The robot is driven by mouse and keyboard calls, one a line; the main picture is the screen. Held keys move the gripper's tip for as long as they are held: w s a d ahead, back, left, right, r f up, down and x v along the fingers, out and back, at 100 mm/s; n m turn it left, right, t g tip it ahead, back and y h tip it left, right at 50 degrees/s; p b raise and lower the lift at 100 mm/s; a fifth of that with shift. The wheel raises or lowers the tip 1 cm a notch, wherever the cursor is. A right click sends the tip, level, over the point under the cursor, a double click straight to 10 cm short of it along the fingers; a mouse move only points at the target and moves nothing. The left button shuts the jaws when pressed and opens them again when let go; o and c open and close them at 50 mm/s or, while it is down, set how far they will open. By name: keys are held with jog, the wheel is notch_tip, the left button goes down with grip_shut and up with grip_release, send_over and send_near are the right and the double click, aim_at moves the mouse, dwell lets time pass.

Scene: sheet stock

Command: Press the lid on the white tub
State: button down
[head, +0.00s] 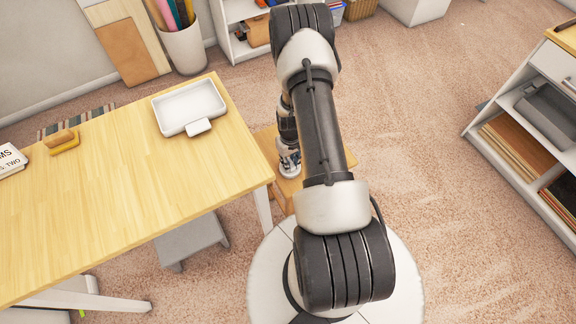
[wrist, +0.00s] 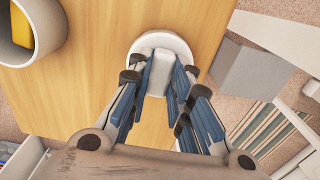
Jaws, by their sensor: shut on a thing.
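The white round lid (wrist: 168,41) with its pale block handle (wrist: 156,66) is in the upper middle of the wrist view. My gripper (wrist: 163,88) is shut on the handle, a blue-padded finger on each side. The lid is over a wooden top (wrist: 100,100); I cannot tell whether it touches it. The white tub (wrist: 57,40) is at the upper left, open, cut by the frame edge, with something yellow inside. In the head view my gripper (head: 289,170) is low beside the wooden stand (head: 265,140); my arm hides the tub.
A pale wooden table (head: 130,180) stands left of my arm, with a white tray (head: 165,123) and a yellow-brown block (head: 62,142) on it. A grey stool (head: 193,240) is under its edge. A shelf unit (head: 510,95) is at the right. Carpet between is clear.

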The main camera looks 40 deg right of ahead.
jog(key=shift+r, duration=0.1)
jog(key=shift+r+p, duration=1.3)
jog(key=shift+r, duration=0.65)
